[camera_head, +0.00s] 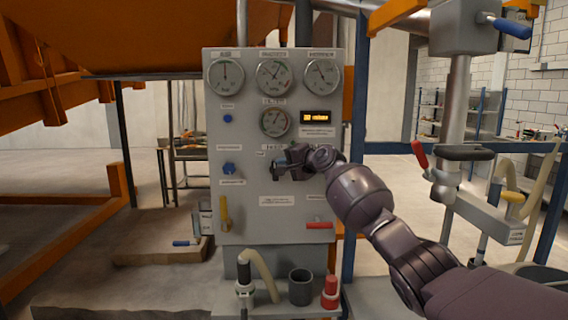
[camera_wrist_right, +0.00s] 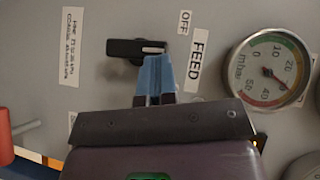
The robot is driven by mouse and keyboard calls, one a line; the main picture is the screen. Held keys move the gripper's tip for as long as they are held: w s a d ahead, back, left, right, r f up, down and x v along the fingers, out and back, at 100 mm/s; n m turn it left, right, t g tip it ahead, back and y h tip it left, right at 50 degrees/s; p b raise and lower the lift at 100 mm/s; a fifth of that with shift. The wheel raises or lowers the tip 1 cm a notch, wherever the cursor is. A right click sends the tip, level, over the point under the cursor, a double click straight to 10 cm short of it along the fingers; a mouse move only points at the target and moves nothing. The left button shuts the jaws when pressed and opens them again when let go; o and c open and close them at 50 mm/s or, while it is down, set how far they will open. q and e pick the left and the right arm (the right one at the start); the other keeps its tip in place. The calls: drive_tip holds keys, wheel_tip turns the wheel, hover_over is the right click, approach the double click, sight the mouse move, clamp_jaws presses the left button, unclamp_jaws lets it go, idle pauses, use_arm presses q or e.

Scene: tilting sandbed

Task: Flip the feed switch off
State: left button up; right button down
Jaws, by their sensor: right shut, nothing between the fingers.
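The feed switch (camera_wrist_right: 137,48) is a black bar-shaped knob with a white mark at one end, on the grey panel (camera_head: 236,112). In the wrist view the bar lies level, its white mark at the right end, towards the FEED label (camera_wrist_right: 200,58). The OFF label (camera_wrist_right: 185,22) is up and right of it. My right gripper (camera_wrist_right: 155,60) is shut and empty, its blue fingertips at the lower edge of the knob's marked end; I cannot tell if they touch. In the head view my right gripper (camera_head: 278,170) mostly hides the switch. My left gripper is not in view.
Pressure gauges (camera_head: 274,122) sit above the switch. A blue knob (camera_head: 229,169), a yellow lever (camera_head: 224,212) and a red handle (camera_head: 319,225) are on the same panel.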

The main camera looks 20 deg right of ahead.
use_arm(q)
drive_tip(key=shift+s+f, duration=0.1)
use_arm(e)
drive_tip(key=shift+d, duration=0.15)
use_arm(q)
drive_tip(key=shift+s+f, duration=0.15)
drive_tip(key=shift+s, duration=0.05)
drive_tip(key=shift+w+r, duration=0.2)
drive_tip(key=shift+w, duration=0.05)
